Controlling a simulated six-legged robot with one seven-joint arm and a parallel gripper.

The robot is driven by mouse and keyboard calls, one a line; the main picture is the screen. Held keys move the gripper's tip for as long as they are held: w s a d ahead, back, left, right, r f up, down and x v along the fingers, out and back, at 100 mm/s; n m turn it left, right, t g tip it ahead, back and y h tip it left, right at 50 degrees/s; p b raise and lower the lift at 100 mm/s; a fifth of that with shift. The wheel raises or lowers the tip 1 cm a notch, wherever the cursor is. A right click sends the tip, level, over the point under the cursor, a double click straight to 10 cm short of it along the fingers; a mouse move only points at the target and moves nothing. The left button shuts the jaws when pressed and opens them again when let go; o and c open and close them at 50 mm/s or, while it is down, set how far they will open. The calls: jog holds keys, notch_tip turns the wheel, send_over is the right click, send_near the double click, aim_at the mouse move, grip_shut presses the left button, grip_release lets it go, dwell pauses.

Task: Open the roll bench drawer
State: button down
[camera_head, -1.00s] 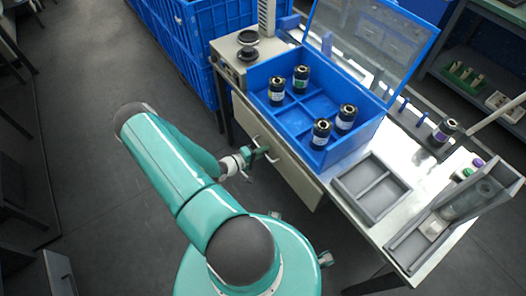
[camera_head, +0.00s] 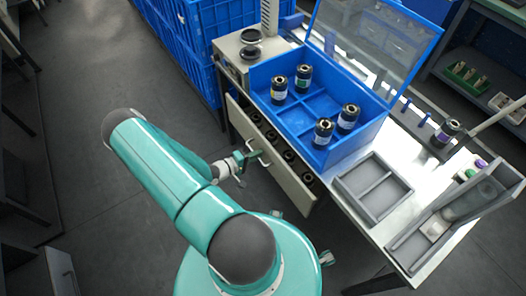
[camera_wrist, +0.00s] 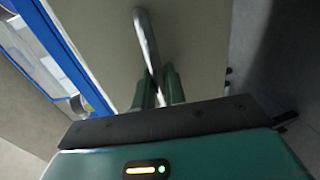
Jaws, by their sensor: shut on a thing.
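The roll bench drawer (camera_head: 284,172) stands part-way out from under the bench top, with several dark rolls (camera_head: 289,156) showing inside it. Its beige front also fills much of the wrist view (camera_wrist: 195,50). My gripper (camera_head: 250,158) is at the drawer front, shut on the metal handle (camera_wrist: 147,40). In the wrist view the green fingers (camera_wrist: 160,88) close around the lower part of the handle bar. The drawer's far inner part is hidden under the bench.
A blue divided box (camera_head: 341,148) with a raised clear lid and several rolls stands on the bench. A grey tray (camera_head: 372,190) lies to its right. Blue crates (camera_head: 196,50) stand behind. The floor left of my arm is clear.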

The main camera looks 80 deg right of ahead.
jog(key=f+v, duration=0.3)
jog(key=v, duration=1.3)
jog(key=shift+w+a+f, duration=0.15)
jog(key=shift+w+a, duration=0.05)
jog(key=shift+w, duration=0.1)
jog(key=c, duration=1.8)
grip_release()
jog(key=v, duration=1.3)
jog(key=shift+w+a, duration=0.25)
jog(key=shift+w, duration=0.05)
